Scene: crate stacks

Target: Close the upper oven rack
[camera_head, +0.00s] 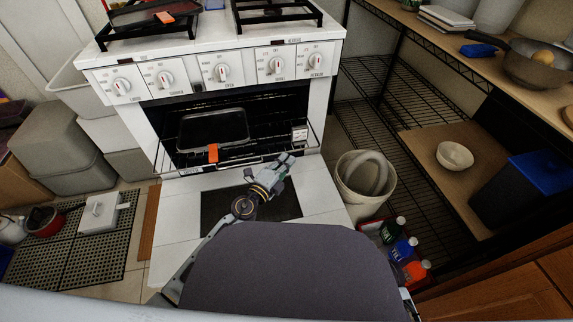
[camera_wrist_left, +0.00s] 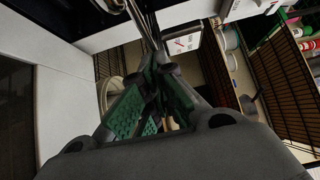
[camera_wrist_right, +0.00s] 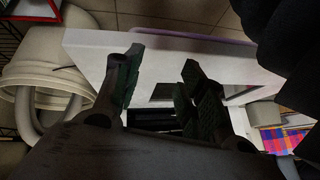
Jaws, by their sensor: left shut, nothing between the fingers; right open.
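The white oven (camera_head: 222,72) stands ahead with its door (camera_head: 322,196) folded down and open. Inside, a wire rack (camera_head: 262,158) bears a dark baking tray (camera_head: 235,124) with an orange clip; the rack's front bar lies near the oven mouth. I cannot tell the rack levels apart clearly. My left gripper (camera_head: 288,160) is shut and empty, over the door near the right part of that bar. In the left wrist view its fingertips (camera_wrist_left: 157,65) are together, close to metal rods (camera_wrist_left: 143,22). My right gripper (camera_wrist_right: 162,62) is open and empty beside the white door panel (camera_wrist_right: 90,48); the head view does not show it.
A white bucket (camera_head: 347,190) stands right of the door, with several bottles (camera_head: 403,250) near it. A black wire shelf (camera_head: 385,115) is at the right. Grey bins (camera_head: 55,150) stand at the left. Pan supports (camera_head: 278,14) top the stove.

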